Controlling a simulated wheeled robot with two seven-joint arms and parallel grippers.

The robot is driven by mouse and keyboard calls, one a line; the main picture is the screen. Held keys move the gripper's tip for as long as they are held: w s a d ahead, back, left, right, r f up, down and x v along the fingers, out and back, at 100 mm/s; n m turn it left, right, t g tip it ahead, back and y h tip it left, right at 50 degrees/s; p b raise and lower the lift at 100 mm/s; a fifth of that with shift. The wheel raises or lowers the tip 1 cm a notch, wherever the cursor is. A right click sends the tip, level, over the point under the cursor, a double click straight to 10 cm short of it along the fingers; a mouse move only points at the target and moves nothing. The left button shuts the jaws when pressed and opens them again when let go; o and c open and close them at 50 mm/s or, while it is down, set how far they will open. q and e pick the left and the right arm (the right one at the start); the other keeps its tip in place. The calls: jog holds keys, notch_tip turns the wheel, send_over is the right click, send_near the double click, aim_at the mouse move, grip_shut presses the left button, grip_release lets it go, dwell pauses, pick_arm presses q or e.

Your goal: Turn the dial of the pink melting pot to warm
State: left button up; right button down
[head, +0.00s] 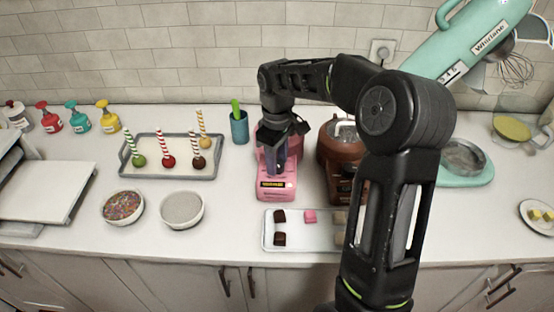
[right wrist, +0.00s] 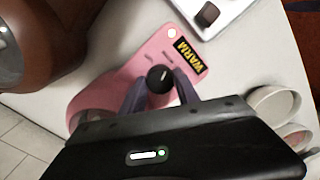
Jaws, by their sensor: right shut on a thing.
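The pink melting pot (head: 278,192) stands on the counter near the middle of the head view, and its base (right wrist: 153,47) fills the centre of the right wrist view. A label on it reads WARM (right wrist: 189,56) in yellow on black. My right gripper (head: 276,170) reaches down over the pot from behind. In the right wrist view its fingers (right wrist: 160,84) are shut on the black dial (right wrist: 159,77), one on either side. A white mark shows on the dial top. In the head view the gripper hides the dial. My left gripper is not in view.
A brown melting pot (head: 338,150) stands close on the right. A white tray (head: 268,238) of small chocolates lies just in front. A green cup (head: 239,130) and a grey tray (head: 130,171) with cake pops stand left. Bowls (head: 182,212) sit front left.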

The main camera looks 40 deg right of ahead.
dwell(0.3)
jog(key=c, duration=0.9)
grip_release()
